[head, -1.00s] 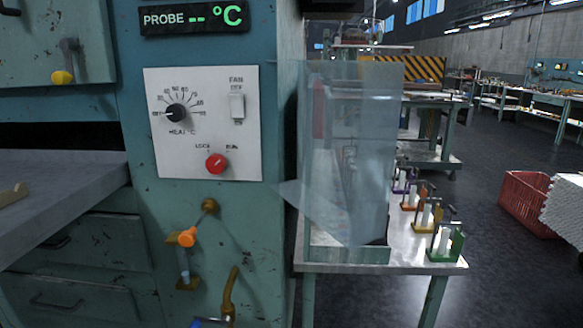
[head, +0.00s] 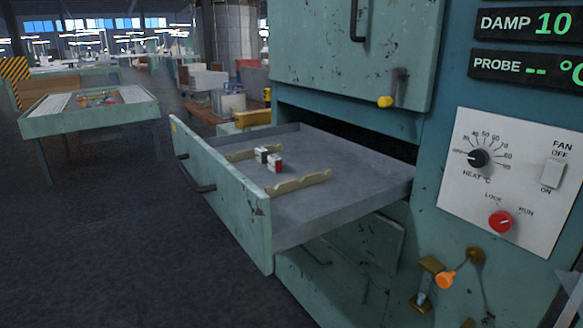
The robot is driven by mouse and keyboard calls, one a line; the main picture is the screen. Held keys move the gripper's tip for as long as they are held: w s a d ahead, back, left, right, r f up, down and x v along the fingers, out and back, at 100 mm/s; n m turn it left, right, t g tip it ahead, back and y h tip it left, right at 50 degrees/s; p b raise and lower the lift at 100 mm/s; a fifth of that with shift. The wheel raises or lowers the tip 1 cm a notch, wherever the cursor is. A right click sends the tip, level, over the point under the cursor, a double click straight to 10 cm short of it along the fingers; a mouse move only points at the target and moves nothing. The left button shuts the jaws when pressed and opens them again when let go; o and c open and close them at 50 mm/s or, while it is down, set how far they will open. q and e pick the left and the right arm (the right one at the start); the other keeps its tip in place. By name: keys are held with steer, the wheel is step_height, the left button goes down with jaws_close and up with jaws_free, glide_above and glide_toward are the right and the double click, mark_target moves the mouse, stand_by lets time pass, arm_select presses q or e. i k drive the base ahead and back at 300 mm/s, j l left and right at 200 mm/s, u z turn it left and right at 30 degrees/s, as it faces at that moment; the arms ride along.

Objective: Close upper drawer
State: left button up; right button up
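The upper drawer (head: 231,194) is pulled far out of the teal cabinet, toward the lower left of the head view. Its front carries a dark bar handle (head: 196,176). Inside the drawer lie two pale notched strips (head: 298,183) and, between them, small dark and red-and-white blocks (head: 268,158). Below it, a lower drawer front (head: 340,255) shows in part and looks shut. Neither of my grippers is in view.
The cabinet's control panel (head: 513,180) with knobs and a switch is at the right. An orange-handled valve (head: 447,280) juts out below it. A green table (head: 90,112) stands at the left. The dark floor (head: 110,240) before the drawer is clear.

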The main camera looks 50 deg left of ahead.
mark_target(327, 181)
steer(key=u, duration=2.2)
